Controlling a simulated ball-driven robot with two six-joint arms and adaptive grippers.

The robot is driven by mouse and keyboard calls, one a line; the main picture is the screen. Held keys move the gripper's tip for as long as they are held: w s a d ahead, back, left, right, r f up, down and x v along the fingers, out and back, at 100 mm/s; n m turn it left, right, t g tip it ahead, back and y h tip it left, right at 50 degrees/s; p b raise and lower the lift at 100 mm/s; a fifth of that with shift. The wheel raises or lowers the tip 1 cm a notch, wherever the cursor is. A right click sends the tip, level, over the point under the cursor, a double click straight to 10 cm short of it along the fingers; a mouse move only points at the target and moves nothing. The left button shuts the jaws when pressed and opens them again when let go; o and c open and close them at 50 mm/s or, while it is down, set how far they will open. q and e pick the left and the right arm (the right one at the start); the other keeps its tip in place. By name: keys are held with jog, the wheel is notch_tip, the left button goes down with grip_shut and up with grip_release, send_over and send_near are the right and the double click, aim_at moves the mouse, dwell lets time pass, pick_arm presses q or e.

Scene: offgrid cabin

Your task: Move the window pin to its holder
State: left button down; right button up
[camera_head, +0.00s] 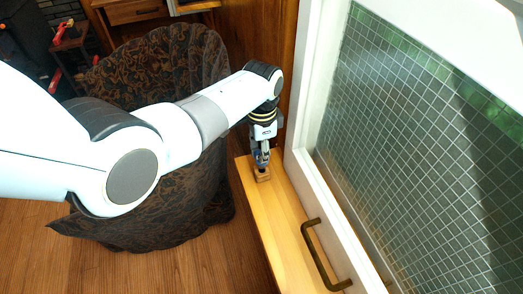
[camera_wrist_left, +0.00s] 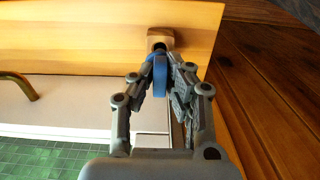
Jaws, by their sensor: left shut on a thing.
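My left gripper (camera_head: 262,160) points down at the far end of the wooden sill by the window. In the left wrist view my left gripper (camera_wrist_left: 160,72) is shut on the blue window pin (camera_wrist_left: 160,75). The pin's holder, a small wooden block (camera_head: 263,175), sits on the sill directly below the fingertips. In the left wrist view the holder (camera_wrist_left: 160,36) shows a dark opening, and the pin's far end is at or just in front of it. I cannot tell whether the pin is inside. My right gripper is not in view.
The wooden sill (camera_head: 262,215) runs along the white window frame (camera_head: 325,200). A dark bronze handle (camera_head: 318,257) stands near the sill's front part. A patterned armchair (camera_head: 170,215) is to the left, under my arm. The sill between holder and handle is clear.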

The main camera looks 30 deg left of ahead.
pick_arm(q)
jog(key=shift+p, duration=0.4)
dwell(0.6)
jog(key=shift+f, duration=0.1)
dwell(0.3)
jog(key=shift+f+b, duration=1.65)
jog(key=shift+f, duration=0.35)
jog(key=c, duration=1.3)
grip_release()
jog(key=shift+o, duration=0.2)
jog(key=shift+r, duration=0.1)
notch_tip(320, 180, up, 12)
